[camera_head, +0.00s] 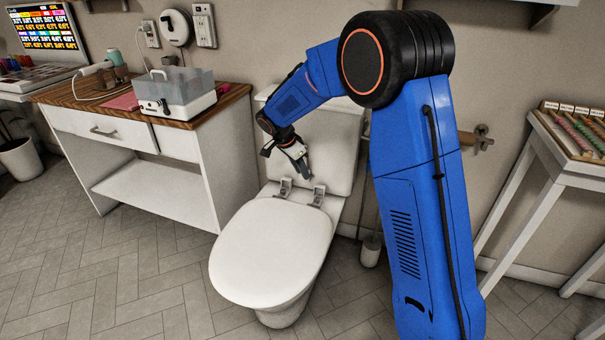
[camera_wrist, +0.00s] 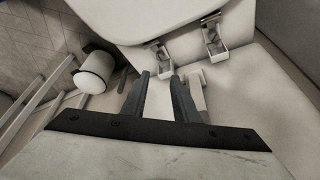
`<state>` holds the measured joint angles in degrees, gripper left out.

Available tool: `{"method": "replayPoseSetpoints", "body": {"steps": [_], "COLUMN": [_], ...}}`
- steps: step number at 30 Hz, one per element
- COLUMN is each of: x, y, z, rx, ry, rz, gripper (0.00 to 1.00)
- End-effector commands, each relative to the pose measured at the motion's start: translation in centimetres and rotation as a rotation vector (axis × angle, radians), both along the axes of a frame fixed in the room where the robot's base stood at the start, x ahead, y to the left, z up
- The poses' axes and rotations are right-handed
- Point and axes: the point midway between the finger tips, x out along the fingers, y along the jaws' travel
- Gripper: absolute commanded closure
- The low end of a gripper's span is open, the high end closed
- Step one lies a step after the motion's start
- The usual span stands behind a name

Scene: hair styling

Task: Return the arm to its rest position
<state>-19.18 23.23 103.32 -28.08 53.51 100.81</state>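My blue arm (camera_head: 425,180) reaches over from the right of the head view, with its elbow raised. My gripper (camera_head: 304,172) hangs in front of the toilet tank (camera_head: 328,150), above the hinges of the closed lid (camera_head: 272,240). In the wrist view, the two dark fingers of my gripper (camera_wrist: 160,76) stand apart, with no object seen held between them. The toilet lid (camera_wrist: 150,15) and its two hinges lie beyond the fingertips. I cannot tell whether the fingers touch the tank.
A wood-topped cabinet (camera_head: 235,92) with a clear-lidded box (camera_head: 182,92) stands left of the toilet. A white side table (camera_head: 560,160) is at the right. A toilet brush holder (camera_head: 371,250) stands by the toilet. The tiled floor (camera_head: 110,270) at front left is clear.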

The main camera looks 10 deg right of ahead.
Motion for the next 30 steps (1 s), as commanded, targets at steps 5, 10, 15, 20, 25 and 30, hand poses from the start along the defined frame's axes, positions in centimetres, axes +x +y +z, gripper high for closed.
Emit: {"method": "replayPoseSetpoints", "body": {"steps": [5,10,15,20,25,30], "x": [0.0,0.0,0.0,-1.1,-4.4,-8.6], "y": [0.0,0.0,0.0,-0.9,-3.2,-5.6], "z": [0.0,0.0,0.0,1.5,5.0,8.5], "rx": [0.000,0.000,0.000,0.006,0.021,0.037], "ry": [0.000,0.000,0.000,0.006,0.025,0.045], "rz": [0.000,0.000,0.001,0.026,0.105,0.203], "gripper": [0.73,0.73,0.73,0.73,0.73,0.73]}}
